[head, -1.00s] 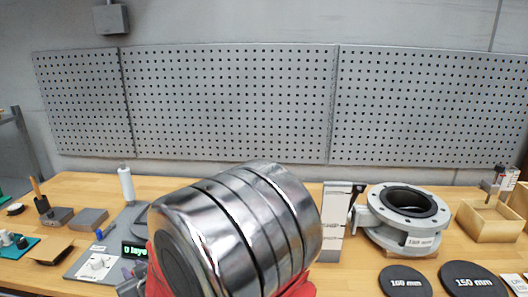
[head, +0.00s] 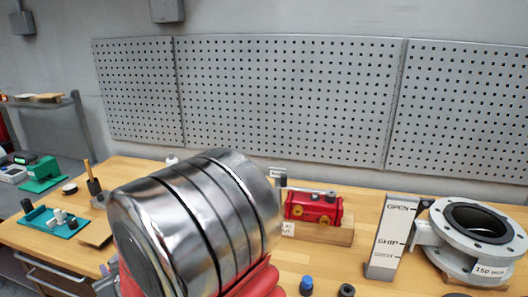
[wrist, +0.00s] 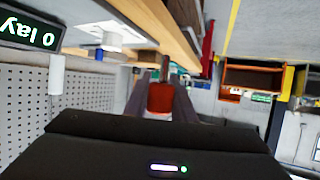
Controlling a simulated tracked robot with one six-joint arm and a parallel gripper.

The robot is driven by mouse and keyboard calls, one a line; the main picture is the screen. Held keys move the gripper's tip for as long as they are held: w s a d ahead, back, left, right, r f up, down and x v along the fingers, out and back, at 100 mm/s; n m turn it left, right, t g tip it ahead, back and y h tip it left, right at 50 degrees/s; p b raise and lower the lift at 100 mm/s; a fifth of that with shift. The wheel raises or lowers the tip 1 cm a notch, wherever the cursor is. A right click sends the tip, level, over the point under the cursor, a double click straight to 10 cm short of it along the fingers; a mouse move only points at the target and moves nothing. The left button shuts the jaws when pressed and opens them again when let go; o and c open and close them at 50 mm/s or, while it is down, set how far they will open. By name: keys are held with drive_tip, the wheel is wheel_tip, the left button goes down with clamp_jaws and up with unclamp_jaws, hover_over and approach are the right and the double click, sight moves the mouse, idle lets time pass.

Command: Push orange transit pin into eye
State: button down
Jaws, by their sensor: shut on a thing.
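My gripper (wrist: 161,92) shows in the wrist view, with its two grey fingers closed on an orange-red piece, the orange transit pin (wrist: 160,99) by its colour. The far end of the pin is not clear. In the head view, my large metal arm links hide the gripper and pin. A red valve actuator (head: 313,207) with yellow round parts lies on a wooden block (head: 325,232), right of my arm. I cannot make out the eye. The pin's distance from the actuator cannot be told.
A white OPEN/SHIP scale stand (head: 392,238) and a grey flanged valve (head: 470,235) stand to the right. A blue-capped item (head: 306,285) and a black ring (head: 347,290) lie in front. A lit display (wrist: 28,32) shows in the wrist view.

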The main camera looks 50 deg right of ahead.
drive_tip(key=shift+w+a, duration=0.1)
drive_tip(key=shift+w, duration=0.05)
drive_tip(key=s+d+r+m+g+h, duration=0.15)
drive_tip(key=d+r, duration=0.35)
drive_tip(key=d, duration=0.7)
drive_tip(key=s+d+r+m+h, duration=0.25)
drive_tip(key=d+r, duration=0.25)
drive_tip(key=d, duration=0.7)
drive_tip(key=s+d+r+m+g+h, duration=0.1)
drive_tip(key=d+r+m+h, duration=0.3)
drive_tip(key=d, duration=0.8)
drive_tip(key=s+d+r+m+g+h, duration=0.2)
drive_tip(key=s+d+r, duration=0.1)
drive_tip(key=s+d, duration=0.9)
drive_tip(key=s+d+r+m+g+h, duration=0.1)
drive_tip(key=s+d+r+m+g, duration=0.1)
drive_tip(key=s+d, duration=1.1)
drive_tip(key=shift+s+d+r+m+g+h, duration=0.3)
drive_tip(key=shift+s+r+g+h, duration=0.15)
drive_tip(key=shift+r+g, duration=0.3)
